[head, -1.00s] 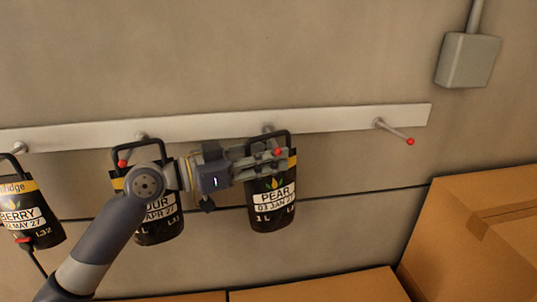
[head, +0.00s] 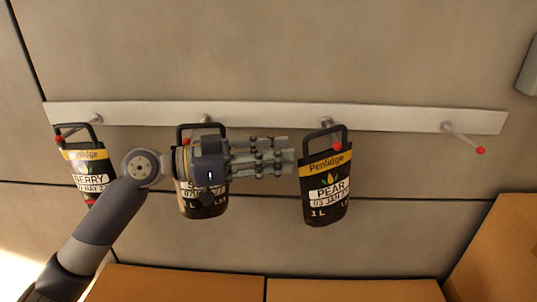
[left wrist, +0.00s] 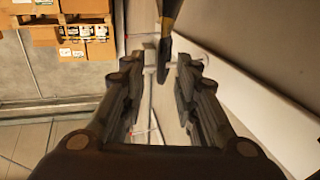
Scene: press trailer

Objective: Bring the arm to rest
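My left gripper (head: 288,156) is open and empty, its fingertips just left of the black pear pouch (head: 325,193). The left wrist view also shows the fingers (left wrist: 155,90) spread with nothing between them. The pear pouch hangs from a red-tipped peg by its handle, tilted slightly. In the left wrist view a dark pouch edge (left wrist: 171,14) shows beyond the fingertips. A second pouch (head: 203,204) hangs behind my gripper and is partly hidden. A berry pouch (head: 88,172) hangs at the left. My right gripper is not in view.
The pale rail (head: 270,119) on the wall carries the pegs. The rightmost peg (head: 463,138) is empty. Cardboard boxes (head: 355,290) stand below along the wall, and a taller one (head: 500,255) at the right. In the left wrist view boxes on a pallet (left wrist: 85,28) show at upper left.

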